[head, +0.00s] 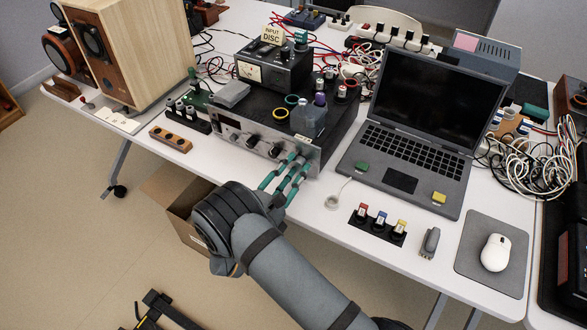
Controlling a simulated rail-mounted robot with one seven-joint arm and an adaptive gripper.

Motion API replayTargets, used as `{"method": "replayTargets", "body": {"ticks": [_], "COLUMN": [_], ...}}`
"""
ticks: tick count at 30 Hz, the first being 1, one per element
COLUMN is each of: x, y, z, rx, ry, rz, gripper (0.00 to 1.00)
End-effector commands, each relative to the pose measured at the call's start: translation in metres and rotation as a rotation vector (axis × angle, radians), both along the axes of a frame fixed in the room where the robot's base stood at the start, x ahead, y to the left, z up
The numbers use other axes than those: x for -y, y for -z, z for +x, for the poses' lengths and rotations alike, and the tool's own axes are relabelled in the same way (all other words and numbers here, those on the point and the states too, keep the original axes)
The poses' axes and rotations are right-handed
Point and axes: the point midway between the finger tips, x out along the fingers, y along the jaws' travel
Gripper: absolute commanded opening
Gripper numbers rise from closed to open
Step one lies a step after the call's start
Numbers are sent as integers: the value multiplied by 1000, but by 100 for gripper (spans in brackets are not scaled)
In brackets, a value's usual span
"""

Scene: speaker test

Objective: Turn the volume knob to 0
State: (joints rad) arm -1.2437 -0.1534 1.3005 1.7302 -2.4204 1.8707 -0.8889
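A black amplifier (232,121) with a silver front panel stands on the white table. Its panel carries dark round knobs, including a left knob (252,140) and a middle knob (275,149). I cannot read labels that tell which is the volume knob, nor the knobs' settings. My gripper (296,160) reaches up from the front with its teal fingers at the right end of the panel, right of the middle knob. The fingers cover that part of the panel, so any knob there is hidden. I cannot tell whether they touch or hold anything, or how far apart they are.
A laptop (400,180) stands open right of the amplifier. A wooden speaker (150,45) stands left. A clear container (308,118) sits on the amplifier. A cardboard box (180,205) is below.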

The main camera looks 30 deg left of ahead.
Motion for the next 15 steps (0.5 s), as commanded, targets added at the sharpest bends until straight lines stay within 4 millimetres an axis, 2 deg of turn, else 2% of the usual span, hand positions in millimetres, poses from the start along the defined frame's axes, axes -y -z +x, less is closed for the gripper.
{"method": "replayTargets", "body": {"ticks": [12, 15], "x": [0, 0], "y": [-1, -1], "z": [0, 0], "rx": [2, 3], "ry": [2, 2], "rz": [2, -4], "gripper": [4, 3]}}
